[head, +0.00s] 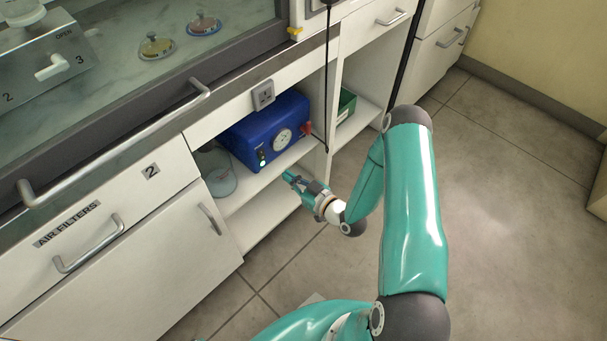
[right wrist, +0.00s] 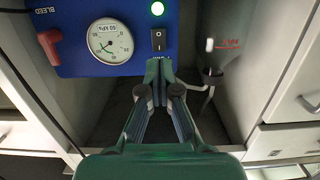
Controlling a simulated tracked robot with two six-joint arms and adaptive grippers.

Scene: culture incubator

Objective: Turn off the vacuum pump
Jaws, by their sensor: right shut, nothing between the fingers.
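The vacuum pump (head: 262,122) is a blue box on the open shelf under the bench. In the right wrist view the blue front panel (right wrist: 85,62) carries a black rocker switch (right wrist: 158,39), a lit green lamp (right wrist: 157,8) and a round gauge (right wrist: 110,40). The lamp also glows in the head view (head: 262,162). My right gripper (head: 289,176) is in front of the shelf opening, below the pump's front. In the right wrist view its fingertips (right wrist: 158,70) are together and empty, close to the switch in the picture; contact is not visible. My left gripper is out of view.
A red bleed handle (right wrist: 50,46) sits on the panel beside the gauge. A clear flask (head: 217,172) stands left of the pump. A black cord (head: 327,80) hangs in front of the cabinet divider. A green box (head: 346,105) sits in the adjoining bay. The floor at right is clear.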

